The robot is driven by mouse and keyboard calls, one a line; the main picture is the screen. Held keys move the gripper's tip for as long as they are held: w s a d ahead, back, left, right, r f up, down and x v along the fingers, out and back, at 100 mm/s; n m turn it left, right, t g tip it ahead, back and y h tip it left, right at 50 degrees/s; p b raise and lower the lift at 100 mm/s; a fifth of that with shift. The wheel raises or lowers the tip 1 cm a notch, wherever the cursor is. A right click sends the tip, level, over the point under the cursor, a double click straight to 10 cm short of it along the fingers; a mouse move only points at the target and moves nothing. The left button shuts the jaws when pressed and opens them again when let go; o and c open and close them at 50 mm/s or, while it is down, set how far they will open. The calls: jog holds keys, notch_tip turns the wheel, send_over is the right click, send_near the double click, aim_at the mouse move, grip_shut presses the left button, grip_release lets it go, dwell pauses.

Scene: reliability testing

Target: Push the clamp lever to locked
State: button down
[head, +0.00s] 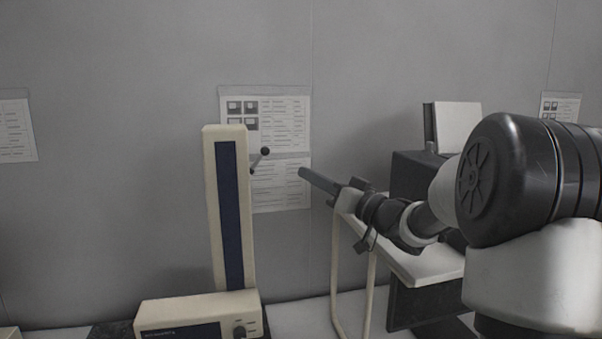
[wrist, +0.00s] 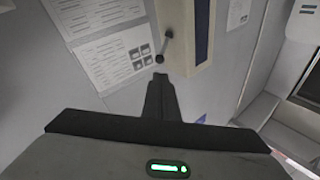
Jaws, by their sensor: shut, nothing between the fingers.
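The clamp lever (head: 260,158) is a thin rod with a dark ball knob, on the right side of a cream upright column (head: 213,220) with a dark blue front strip. In the head view the lever slants up and to the right. The lever also shows in the wrist view (wrist: 164,46), just beyond the fingertips. My gripper (head: 303,173) is shut and empty, to the right of the lever and a little lower in the head view. In the wrist view my gripper (wrist: 160,77) points toward the knob, and a small gap seems to separate them.
The column rises from a cream base unit (head: 185,309) with a dial. Printed sheets (head: 280,185) hang on the wall behind. A pale-framed table (head: 430,264) and a dark box (head: 408,172) stand at the right, behind my arm.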

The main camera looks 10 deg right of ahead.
aim_at(268, 153)
jog(key=p+x, duration=0.1)
jog(key=x, duration=1.1)
jog(key=shift+d, duration=0.1)
